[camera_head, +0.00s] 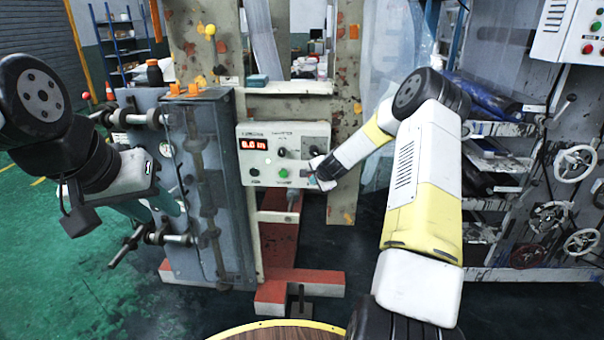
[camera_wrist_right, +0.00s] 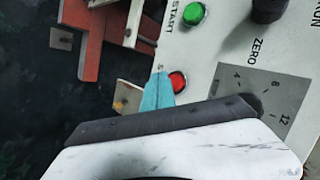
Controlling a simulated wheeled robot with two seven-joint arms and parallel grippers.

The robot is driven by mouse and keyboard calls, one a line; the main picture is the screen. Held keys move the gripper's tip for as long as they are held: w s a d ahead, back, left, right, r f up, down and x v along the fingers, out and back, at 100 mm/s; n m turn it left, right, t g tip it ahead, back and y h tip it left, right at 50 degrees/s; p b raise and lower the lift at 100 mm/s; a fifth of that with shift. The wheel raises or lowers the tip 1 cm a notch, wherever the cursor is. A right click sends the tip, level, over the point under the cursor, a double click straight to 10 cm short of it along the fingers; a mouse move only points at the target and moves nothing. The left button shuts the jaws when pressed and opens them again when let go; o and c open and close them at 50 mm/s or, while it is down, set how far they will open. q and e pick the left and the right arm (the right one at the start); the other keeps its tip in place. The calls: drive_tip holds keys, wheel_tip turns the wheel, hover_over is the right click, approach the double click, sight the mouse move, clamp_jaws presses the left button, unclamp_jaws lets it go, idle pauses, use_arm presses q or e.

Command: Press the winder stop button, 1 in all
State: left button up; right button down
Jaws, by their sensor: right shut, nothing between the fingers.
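The control panel (camera_head: 262,160) is a pale box with a red lit display, knobs and buttons. In the right wrist view the red stop button (camera_wrist_right: 179,81) shows, with part of its label beside it and the green START button (camera_wrist_right: 194,13) further up. My right gripper (camera_head: 318,174) is at the panel's lower right in the head view. Its blue fingertips (camera_wrist_right: 158,91) are shut and empty, right beside the red button and overlapping its edge in the right wrist view. I cannot tell whether they touch it. My left gripper (camera_head: 166,203) is at the left, its jaws unclear.
A grey machine housing (camera_head: 222,200) with rollers stands left of the panel. A red base (camera_head: 310,277) is on the floor below. Handwheels (camera_head: 574,163) and another button box (camera_head: 572,33) are at the right. A round table edge (camera_head: 280,326) is at the bottom.

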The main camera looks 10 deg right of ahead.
drive_tip(key=shift+s+a, duration=0.25)
drive_tip(key=shift+s, duration=0.55)
drive_tip(key=shift+s+a, duration=0.2)
drive_tip(key=shift+s, duration=0.6)
drive_tip(key=shift+s+a, duration=0.25)
drive_tip(key=shift+s, duration=0.55)
drive_tip(key=s+a+r+n+g+y, duration=0.1)
drive_tip(key=s+a+r+n, duration=0.35)
drive_tip(key=s+r, duration=0.45)
drive_tip(key=s+a+r+n+g, duration=0.1)
drive_tip(key=s+a+r+n, duration=0.35)
drive_tip(key=s+r, duration=0.55)
drive_tip(key=s+r+n, duration=0.3)
drive_tip(key=s, duration=0.8)
drive_tip(key=s+d+r+n+g, duration=0.1)
drive_tip(key=s+r, duration=0.3)
drive_tip(key=s, duration=0.8)
drive_tip(key=shift+r+n+g, duration=0.2)
drive_tip(key=shift+n+g, duration=0.1)
drive_tip(key=shift+n, duration=0.6)
